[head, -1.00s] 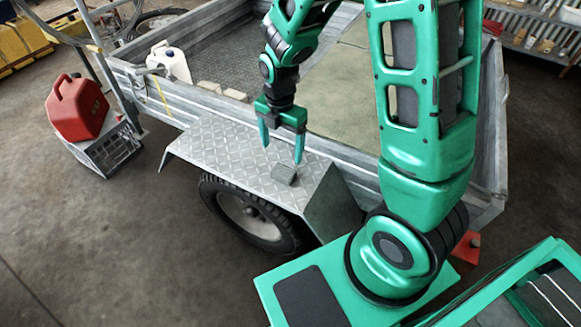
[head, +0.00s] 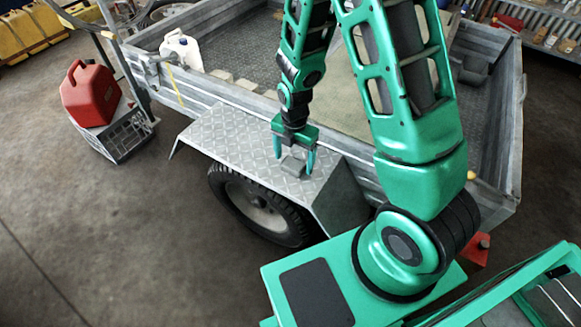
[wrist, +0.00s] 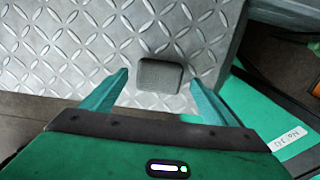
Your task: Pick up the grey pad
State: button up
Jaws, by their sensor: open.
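The grey pad (head: 293,165) is a small dark grey rounded block lying on the diamond-plate fender (head: 225,140) of the trailer. My gripper (head: 294,165) is open and points down over the fender, with its fingers close around the pad in the head view. In the wrist view the pad (wrist: 160,76) lies flat just beyond the fingertips, between the lines of the two open fingers (wrist: 158,85), with gaps on both sides. Nothing is held. I cannot tell the exact height of the fingertips above the fender.
The trailer wall (head: 240,112) rises right behind the fender. The wheel (head: 258,207) is below it. A red fuel can (head: 90,93) sits on a grey crate (head: 120,135) at the left. A white jug (head: 181,52) stands at the trailer's back left. The fender's left part is clear.

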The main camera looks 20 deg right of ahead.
jog(key=shift+f, duration=1)
jog(key=shift+c, duration=0.5)
jog(key=c, duration=1.1)
jog(key=shift+r, duration=0.2)
jog(key=shift+r, duration=0.2)
notch_tip(320, 180, up, 3)
jog(key=shift+w+r, duration=0.1)
jog(key=s+a+r, duration=0.6)
jog(key=a+r, duration=0.1)
jog(key=a, duration=0.3)
jog(key=shift+s, duration=0.15)
